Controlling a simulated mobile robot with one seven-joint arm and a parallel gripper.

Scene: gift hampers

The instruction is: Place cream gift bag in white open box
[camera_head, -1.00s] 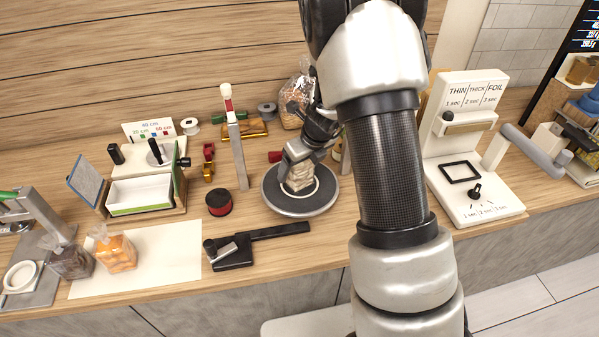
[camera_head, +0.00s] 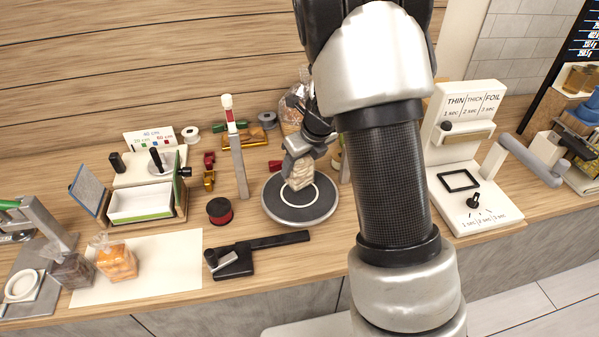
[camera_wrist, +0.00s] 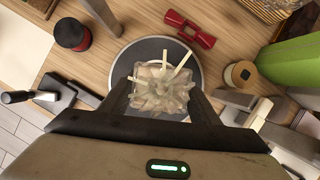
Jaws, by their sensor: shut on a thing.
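The cream gift bag (camera_head: 301,176) is held by my gripper (camera_head: 298,160), above the round grey turntable (camera_head: 318,212) with a white ring. In the wrist view the pale, crumpled bag (camera_wrist: 158,92) sits between both fingers of my gripper (camera_wrist: 160,104), with the turntable (camera_wrist: 124,68) below it. The fingers are shut on the bag. The white open box (camera_head: 140,203) is at the left, in a wooden-sided stand, with its open top facing up and a green strip along its front edge.
A red-and-black spool (camera_head: 219,210) and an upright grey post (camera_head: 238,165) stand between turntable and box. A black tool (camera_head: 235,260) lies in front. Orange (camera_head: 116,260) and dark (camera_head: 72,269) bags sit at the front left. The white sealer (camera_head: 470,165) stands at the right.

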